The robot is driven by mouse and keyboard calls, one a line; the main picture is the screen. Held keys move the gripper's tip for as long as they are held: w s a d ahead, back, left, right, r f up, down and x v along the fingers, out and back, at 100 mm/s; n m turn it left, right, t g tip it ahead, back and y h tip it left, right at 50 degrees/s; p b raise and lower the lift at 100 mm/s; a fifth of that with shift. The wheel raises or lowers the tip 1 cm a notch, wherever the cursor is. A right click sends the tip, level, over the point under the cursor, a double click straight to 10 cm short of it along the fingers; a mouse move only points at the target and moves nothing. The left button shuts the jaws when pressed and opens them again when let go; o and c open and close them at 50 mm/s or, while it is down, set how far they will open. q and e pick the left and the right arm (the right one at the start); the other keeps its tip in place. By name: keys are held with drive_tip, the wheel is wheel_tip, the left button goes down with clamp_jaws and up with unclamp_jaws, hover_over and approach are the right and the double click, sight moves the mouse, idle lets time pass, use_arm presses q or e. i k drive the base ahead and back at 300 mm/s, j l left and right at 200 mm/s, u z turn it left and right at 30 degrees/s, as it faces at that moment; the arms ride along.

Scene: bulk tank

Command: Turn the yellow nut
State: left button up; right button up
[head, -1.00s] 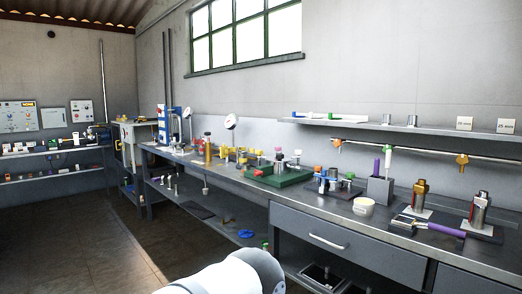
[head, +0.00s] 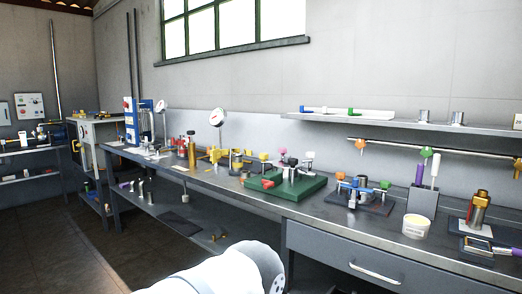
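I cannot single out the yellow nut with certainty. Several small yellow parts stand on the long workbench (head: 335,222). A yellow fixture (head: 215,155) sits below a round white dial (head: 217,118) near the middle of the bench. Another small yellow piece (head: 263,156) stands just right of it, behind the green board (head: 288,187). They are too small to make out their shapes. A white link of my own arm shows at the bottom centre, apart from the bench parts. Neither gripper is in view.
A shelf (head: 400,122) hangs above. A drawer handle (head: 374,272) juts out in front. Open floor (head: 60,235) lies at left.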

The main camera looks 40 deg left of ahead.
sight(262, 156)
drive_tip(key=i+j+z, duration=0.15)
drive_tip(key=j, duration=0.6)
drive_tip(key=j+z, duration=0.1)
drive_tip(key=j, duration=0.65)
